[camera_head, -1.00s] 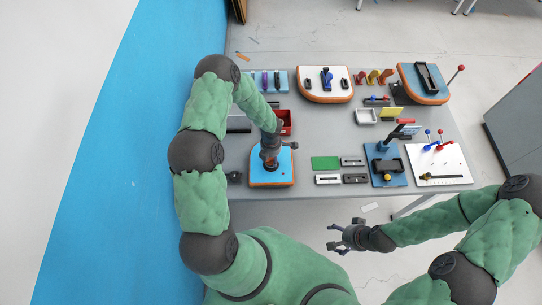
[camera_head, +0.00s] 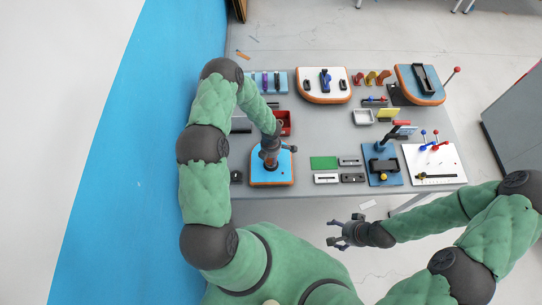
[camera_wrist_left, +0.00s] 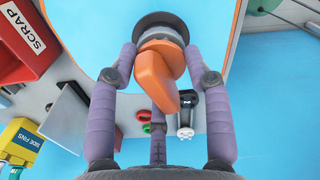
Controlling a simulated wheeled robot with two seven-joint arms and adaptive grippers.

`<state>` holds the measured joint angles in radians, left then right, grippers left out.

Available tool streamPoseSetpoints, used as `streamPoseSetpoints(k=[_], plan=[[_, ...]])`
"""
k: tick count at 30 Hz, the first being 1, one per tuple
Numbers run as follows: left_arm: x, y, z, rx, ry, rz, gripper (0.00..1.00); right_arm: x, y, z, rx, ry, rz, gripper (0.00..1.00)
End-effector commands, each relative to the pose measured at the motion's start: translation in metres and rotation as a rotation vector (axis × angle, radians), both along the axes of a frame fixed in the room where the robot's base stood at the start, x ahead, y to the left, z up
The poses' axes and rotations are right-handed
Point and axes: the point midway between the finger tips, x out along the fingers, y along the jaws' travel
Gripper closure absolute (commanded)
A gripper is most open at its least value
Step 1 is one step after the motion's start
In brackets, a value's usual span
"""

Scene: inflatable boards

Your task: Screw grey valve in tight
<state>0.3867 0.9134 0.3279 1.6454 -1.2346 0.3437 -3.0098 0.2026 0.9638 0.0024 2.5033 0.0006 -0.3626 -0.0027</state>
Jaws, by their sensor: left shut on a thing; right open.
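The valve (camera_wrist_left: 160,40) stands on a small blue board with an orange rim (camera_head: 285,178) at the near left of the table. In the left wrist view it has a dark round base, a grey collar and an orange handle (camera_wrist_left: 155,78) pointing toward the camera. My left gripper (camera_head: 270,157) is over this board, and in the left wrist view (camera_wrist_left: 162,57) its fingers are shut on the valve from both sides. How deep the valve is seated cannot be told. My right gripper (camera_head: 343,233) is open and empty, off the table's near edge.
A red scrap bin (camera_wrist_left: 28,42) is close behind the board. A green mat (camera_head: 323,163) and several small grey blocks lie to its right. Another blue board (camera_head: 382,178) with a pump-like fixture and a white board (camera_head: 450,160) with levers stand farther right.

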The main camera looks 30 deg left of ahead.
Motion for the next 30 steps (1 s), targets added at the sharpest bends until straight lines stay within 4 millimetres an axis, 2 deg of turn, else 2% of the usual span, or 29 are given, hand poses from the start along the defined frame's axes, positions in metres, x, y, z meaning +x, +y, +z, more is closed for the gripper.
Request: streamPoseSetpoints(k=[7,18,27,28,30], plan=[[-0.001,-0.001,0.001,-0.002,0.001,-0.029,0.90,0.000,0.000,0.013,0.000,0.000,0.000,0.21],[-0.001,-0.001,0.000,-0.001,0.001,-0.120,0.90,0.000,0.000,0.017,0.000,0.000,0.000,0.21],[-0.001,-0.001,0.000,0.000,0.000,-0.127,0.90,0.000,0.000,0.017,0.000,0.000,0.000,0.21],[-0.001,0.000,0.000,0.000,0.000,-0.127,0.45,0.000,0.000,0.017,0.000,0.000,0.000,0.21],[-0.001,-0.001,0.000,0.000,0.000,-0.127,0.27,0.000,0.000,0.017,0.000,0.000,0.000,0.21]])
